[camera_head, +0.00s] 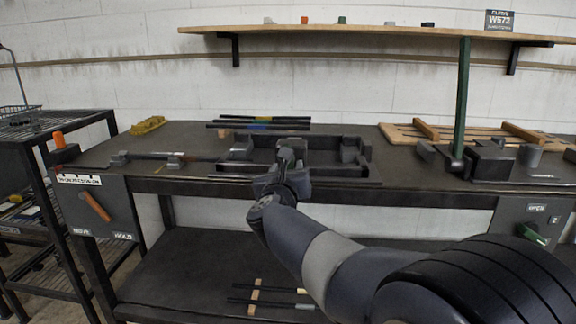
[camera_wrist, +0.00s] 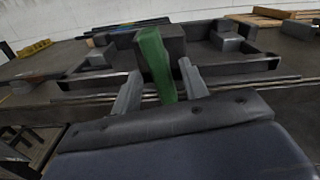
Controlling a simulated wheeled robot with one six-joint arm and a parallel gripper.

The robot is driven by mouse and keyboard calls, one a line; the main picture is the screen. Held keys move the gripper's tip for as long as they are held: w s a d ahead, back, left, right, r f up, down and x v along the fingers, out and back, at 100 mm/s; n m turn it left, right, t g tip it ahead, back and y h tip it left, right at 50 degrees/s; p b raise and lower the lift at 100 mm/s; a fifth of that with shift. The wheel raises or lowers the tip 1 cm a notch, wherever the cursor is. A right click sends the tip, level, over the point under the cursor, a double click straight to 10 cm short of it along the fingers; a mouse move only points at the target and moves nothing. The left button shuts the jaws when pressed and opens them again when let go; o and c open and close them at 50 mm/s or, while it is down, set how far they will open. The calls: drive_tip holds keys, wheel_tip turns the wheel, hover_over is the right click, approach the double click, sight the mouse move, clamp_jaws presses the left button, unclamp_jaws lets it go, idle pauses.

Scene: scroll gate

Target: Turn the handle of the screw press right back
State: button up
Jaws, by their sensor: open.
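A dark, low frame with raised walls (camera_head: 350,143) sits on the middle of the bench; it also shows in the wrist view (camera_wrist: 245,66). A green upright handle (camera_wrist: 155,58) stands at a dark block (camera_wrist: 174,38) on the frame's near side. My gripper (camera_head: 287,164) is at this near side. In the wrist view its two grey fingers (camera_wrist: 160,88) are apart, one on each side of the green handle's lower part. I cannot tell whether they touch it. The head view mostly hides the handle behind my gripper. No part is clearly marked as the screw press.
A tall green bar (camera_head: 462,95) rises from a dark fixture (camera_head: 490,160) on the right. Wooden frames (camera_head: 400,134) lie behind it. Dark rods (camera_head: 260,119) lie behind the middle frame. A panel with an orange lever (camera_head: 96,207) hangs at the bench's left front.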

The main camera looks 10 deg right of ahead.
drive_tip(key=shift+x, duration=2.35)
clamp_jaws()
